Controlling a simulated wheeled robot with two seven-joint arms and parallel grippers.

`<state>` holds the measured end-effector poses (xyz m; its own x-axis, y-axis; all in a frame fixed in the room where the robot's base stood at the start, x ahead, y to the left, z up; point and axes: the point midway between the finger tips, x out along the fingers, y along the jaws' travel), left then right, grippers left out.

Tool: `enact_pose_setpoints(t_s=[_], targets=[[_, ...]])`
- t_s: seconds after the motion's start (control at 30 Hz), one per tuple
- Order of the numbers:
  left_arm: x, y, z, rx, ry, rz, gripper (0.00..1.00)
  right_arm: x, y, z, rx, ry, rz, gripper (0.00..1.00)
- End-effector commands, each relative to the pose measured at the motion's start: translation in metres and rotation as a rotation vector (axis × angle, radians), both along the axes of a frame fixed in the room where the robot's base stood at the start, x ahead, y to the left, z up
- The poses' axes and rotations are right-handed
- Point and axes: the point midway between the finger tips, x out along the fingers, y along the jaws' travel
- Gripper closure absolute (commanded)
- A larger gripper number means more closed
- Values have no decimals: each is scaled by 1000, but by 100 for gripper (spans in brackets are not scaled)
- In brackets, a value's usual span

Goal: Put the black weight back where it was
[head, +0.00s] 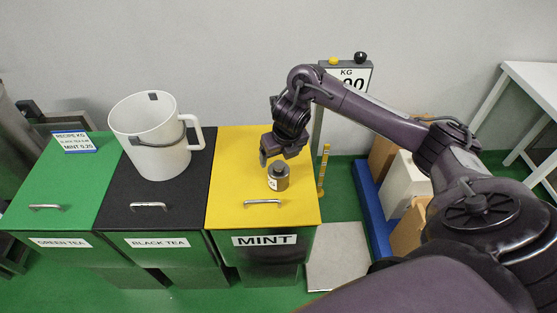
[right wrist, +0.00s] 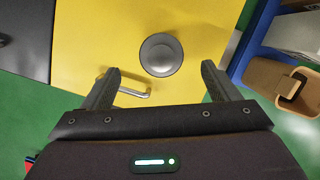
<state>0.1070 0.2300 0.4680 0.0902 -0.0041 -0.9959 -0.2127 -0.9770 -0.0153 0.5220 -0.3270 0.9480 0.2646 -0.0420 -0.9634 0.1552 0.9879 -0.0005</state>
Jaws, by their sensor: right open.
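The dark grey-black weight (head: 278,180), a short cylinder with a knob on top and a pale label, stands upright on the yellow MINT lid (head: 235,170). My right gripper (head: 277,155) is open just above and behind it in the head view. In the right wrist view the weight (right wrist: 161,54) shows from above as a round grey disc, ahead of the two spread fingertips (right wrist: 161,76) and apart from both. My left gripper is not in view.
A white jug (head: 150,145) stands on the black BLACK TEA lid (head: 165,212). The green GREEN TEA lid (head: 70,185) holds a recipe card (head: 73,141). A scale display (head: 350,77) stands behind, its platform (head: 337,255) low at right. Boxes (head: 403,185) sit on a blue pallet (head: 370,205).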

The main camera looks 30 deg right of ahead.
Motion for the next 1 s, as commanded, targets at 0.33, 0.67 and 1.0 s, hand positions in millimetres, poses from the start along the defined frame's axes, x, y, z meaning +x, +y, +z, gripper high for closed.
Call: enact_pose_setpoints(t_s=[0.33, 0.67, 1.0], targets=[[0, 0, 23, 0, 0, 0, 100, -11, 1, 40, -1, 0, -1, 18], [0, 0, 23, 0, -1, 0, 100, -11, 1, 40, 0, 1, -1, 18], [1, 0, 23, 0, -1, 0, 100, -9, 26, 31, 38, -30, -15, 18]])
